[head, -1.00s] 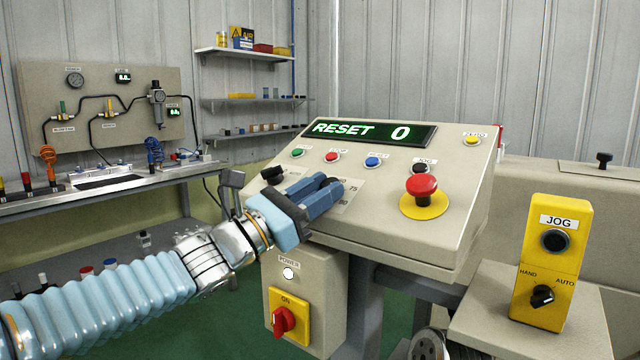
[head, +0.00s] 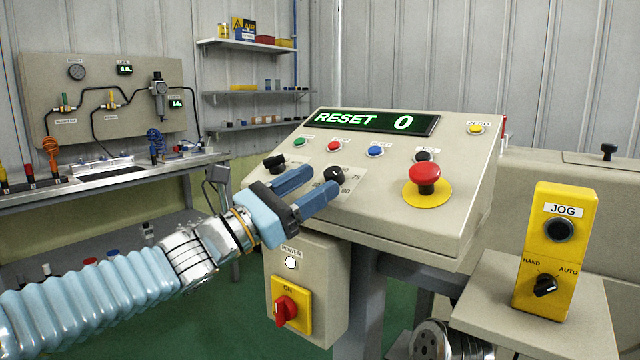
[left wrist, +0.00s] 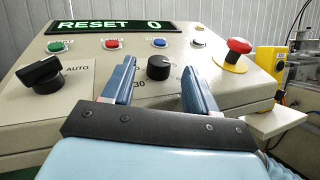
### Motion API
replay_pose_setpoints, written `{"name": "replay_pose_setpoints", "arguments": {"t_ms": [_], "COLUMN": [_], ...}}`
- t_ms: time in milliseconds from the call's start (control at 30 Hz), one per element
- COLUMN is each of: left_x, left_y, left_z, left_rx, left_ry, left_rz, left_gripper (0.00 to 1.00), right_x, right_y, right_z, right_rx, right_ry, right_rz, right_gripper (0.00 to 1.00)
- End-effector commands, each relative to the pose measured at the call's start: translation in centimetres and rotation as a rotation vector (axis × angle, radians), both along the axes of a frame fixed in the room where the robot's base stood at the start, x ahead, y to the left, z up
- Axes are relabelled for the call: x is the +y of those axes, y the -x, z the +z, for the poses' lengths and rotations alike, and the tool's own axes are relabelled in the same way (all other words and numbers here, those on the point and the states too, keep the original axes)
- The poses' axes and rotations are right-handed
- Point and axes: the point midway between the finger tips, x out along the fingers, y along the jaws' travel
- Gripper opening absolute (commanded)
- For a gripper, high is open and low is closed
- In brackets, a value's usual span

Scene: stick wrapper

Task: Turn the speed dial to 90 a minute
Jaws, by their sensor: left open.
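The speed dial is a round black knob (head: 334,174) on the sloping beige panel, with printed numbers around it. A 75 is legible to its right; the numbers nearer the fingers are partly hidden or too small to read surely. I cannot tell which number the dial points to. My left gripper (head: 322,179) is open and empty, just in front of the dial. My right gripper is not in view.
A black selector knob (head: 274,163) marked AUTO sits left of the dial. Several coloured buttons run under the display (head: 372,121), which reads RESET 0. A red mushroom button (head: 425,176) is to the right. A power box (head: 291,305) hangs below; a yellow JOG box (head: 553,253) stands right.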

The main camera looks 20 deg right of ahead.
Motion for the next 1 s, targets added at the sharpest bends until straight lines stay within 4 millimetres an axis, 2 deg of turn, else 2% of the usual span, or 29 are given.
{"name": "replay_pose_setpoints", "arguments": {"t_ms": [100, 300, 500, 667, 1000], "left_x": [2.8, 7.0, 9.6, 10.2, 10.2], "left_y": [0.7, 2.2, 3.1, 3.3, 3.3], "left_z": [-1.5, -3.1, -4.1, -4.2, -4.2], "left_rx": [0.000, 0.000, 0.000, 0.001, 0.001], "left_ry": [0.000, 0.000, 0.000, 0.001, 0.001], "left_rz": [0.005, 0.005, 0.002, 0.001, 0.001], "left_gripper": [0.58, 0.58, 0.58, 0.58, 0.58], "right_x": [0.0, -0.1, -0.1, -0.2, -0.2], "right_y": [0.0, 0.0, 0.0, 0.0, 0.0], "right_z": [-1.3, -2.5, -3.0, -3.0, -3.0], "right_rx": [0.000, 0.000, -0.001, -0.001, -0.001], "right_ry": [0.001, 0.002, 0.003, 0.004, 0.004], "right_rz": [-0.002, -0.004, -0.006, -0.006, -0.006], "right_gripper": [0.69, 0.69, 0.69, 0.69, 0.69]}}
